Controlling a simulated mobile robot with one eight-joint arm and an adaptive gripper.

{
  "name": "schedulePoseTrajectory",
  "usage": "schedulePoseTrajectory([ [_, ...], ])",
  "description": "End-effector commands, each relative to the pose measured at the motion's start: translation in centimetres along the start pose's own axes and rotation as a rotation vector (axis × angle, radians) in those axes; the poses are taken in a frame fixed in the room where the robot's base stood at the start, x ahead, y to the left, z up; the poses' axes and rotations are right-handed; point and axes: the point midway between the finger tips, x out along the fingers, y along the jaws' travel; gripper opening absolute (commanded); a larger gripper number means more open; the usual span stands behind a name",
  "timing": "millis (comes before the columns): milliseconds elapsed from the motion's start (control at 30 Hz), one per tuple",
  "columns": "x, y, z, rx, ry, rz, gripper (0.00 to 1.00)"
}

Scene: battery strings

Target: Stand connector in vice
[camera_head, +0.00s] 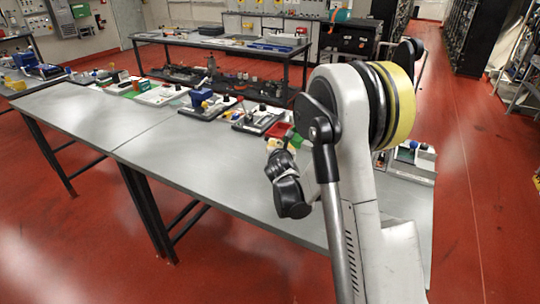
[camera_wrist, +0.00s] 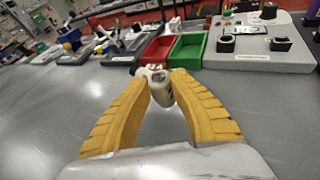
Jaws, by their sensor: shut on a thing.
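My gripper (camera_wrist: 160,76) has two yellow ribbed fingers, closed at their tips on a small whitish-grey connector (camera_wrist: 158,86) with a dark round opening. The connector is held above the grey bench, tilted in the wrist view. In the head view my gripper (camera_head: 274,146) is over the bench, partly hidden by my own arm. A blue device that looks like a vice (camera_head: 201,97) stands on a dark board at the bench's back edge. I cannot tell for certain that it is the vice, and its jaws are too small to make out.
A red bin (camera_wrist: 157,47) and a green bin (camera_wrist: 186,49) stand just beyond my gripper. A white board with dark holders (camera_wrist: 254,59) is at the right. Several boards with tools line the back edge. The front of the grey bench (camera_head: 190,165) is clear.

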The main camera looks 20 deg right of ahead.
Motion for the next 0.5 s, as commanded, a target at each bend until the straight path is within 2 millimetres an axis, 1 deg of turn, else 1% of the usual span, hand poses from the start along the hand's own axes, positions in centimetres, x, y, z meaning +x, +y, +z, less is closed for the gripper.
schedulePoseTrajectory([
  [33, 0.3, -0.4, -1.1, 0.000, 0.000, -0.001, 0.00],
  [100, 0.6, -0.8, -2.3, 0.001, 0.000, 0.000, 0.00],
  [167, 0.7, -1.1, -3.0, 0.001, 0.000, 0.001, 0.00],
  [500, 0.7, -1.2, -3.1, 0.000, 0.000, 0.001, 0.00],
])
